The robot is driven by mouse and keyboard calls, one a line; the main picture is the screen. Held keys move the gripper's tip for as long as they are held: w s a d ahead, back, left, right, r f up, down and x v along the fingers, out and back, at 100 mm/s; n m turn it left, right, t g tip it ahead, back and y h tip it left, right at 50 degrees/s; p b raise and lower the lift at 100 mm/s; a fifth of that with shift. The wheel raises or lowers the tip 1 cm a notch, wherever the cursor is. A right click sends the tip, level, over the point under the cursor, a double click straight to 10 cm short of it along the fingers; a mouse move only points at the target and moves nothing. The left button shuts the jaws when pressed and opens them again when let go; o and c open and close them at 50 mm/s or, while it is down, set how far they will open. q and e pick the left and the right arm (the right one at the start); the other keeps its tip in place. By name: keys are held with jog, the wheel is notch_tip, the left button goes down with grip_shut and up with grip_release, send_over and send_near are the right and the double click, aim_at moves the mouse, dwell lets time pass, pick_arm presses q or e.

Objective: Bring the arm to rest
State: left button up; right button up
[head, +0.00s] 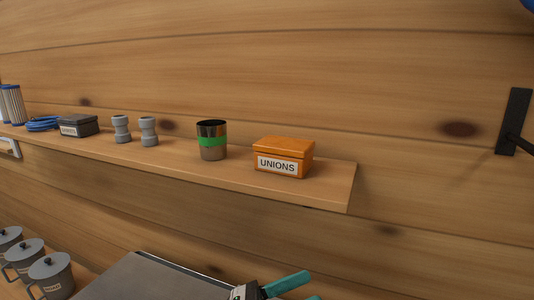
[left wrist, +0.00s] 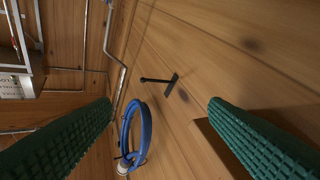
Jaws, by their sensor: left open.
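My left gripper (head: 308,287) comes in at the bottom edge of the head view, with its teal fingers pointing right and most of the arm out of frame. In the left wrist view its two green ribbed fingers (left wrist: 160,103) stand wide apart. Nothing is held between them. In the head view the gripper is below the wooden shelf (head: 325,187), apart from the things on it. My right gripper is not in view.
The shelf holds an orange box marked UNIONS (head: 283,158), a green-banded cup (head: 212,140), grey fittings (head: 148,131) and a dark box (head: 79,125). Lidded grey mugs (head: 50,277) stand lower left. A black wall bracket (head: 514,122) juts out; a blue hose coil (left wrist: 127,132) hangs beyond the fingers.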

pick_arm(q)
jog(key=w+a+f+n+t+y, duration=0.1)
jog(key=w+a+n+t+y, duration=0.2)
jog(key=a+n+t+y, duration=0.7)
jog(key=w+a+f+n+t+y, duration=0.2)
jog(key=w+n+t, duration=0.3)
jog(key=n, duration=1)
jog(key=s+a+f+n+g+y, duration=0.35)
jog(key=a+f+n+y, duration=0.55)
jog(key=f+n, duration=0.3)
jog(key=s+a+f+n+g, duration=0.2)
jog(key=s+f+n+g, duration=0.2)
jog(key=s+f+g, duration=0.5)
jog(key=s+a+f+n+g, duration=0.2)
jog(key=s+f+n+g, duration=0.15)
jog(key=s+f, duration=0.6)
jog(key=s+f+g, duration=0.1)
jog(key=s+f, duration=0.1)
jog(key=f, duration=1)
jog(key=s+f, duration=0.2)
jog(key=f, duration=1.1)
jog(key=s+a+f+g, duration=0.1)
jog(key=s+a+f, duration=0.2)
jog(key=s+f, duration=1.1)
jog(key=shift+s+f+y, duration=0.25)
jog(key=shift+s+y, duration=0.05)
jog(key=shift+s, duration=0.75)
